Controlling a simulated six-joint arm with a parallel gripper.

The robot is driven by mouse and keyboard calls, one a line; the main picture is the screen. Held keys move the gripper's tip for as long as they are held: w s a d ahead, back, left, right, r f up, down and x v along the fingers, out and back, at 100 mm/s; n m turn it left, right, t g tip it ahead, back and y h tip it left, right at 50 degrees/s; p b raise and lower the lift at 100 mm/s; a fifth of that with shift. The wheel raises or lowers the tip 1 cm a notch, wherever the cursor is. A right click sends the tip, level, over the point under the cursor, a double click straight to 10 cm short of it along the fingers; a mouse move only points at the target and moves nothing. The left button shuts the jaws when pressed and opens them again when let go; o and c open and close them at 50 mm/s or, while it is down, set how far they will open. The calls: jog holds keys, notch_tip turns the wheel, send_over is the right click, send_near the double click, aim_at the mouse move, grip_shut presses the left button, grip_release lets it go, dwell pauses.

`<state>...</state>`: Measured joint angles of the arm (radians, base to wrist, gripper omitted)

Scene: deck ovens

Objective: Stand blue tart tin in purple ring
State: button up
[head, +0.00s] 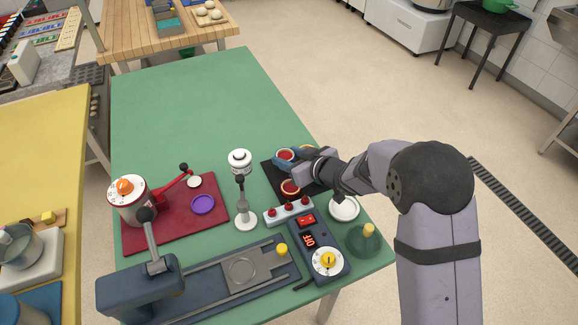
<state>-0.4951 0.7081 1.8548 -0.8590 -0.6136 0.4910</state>
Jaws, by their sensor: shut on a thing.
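The blue tart tin (284,155) with a red filling is at the far part of the black mat (271,180), right of the table's middle. My gripper (290,161) reaches in from the right and is shut on the blue tart tin. My gripper and wrist hide part of the tin, and I cannot tell whether it still touches the mat. The purple ring (203,204) lies flat on the dark red board (208,232) to the left. Its middle looks empty.
An orange tin (290,188) with red filling is close below my gripper. A yellow tin (307,147) is partly hidden behind it. A grey stand (242,205) and a white-topped post (239,160) stand between mat and ring.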

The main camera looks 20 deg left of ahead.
jog(key=shift+f, duration=1.8)
jog(key=shift+f, duration=0.2)
jog(key=o, duration=1.1)
jog(key=shift+r, duration=0.2)
jog(key=shift+o, duration=0.4)
jog(key=shift+b+v, duration=0.4)
jog(key=shift+v, duration=3.35)
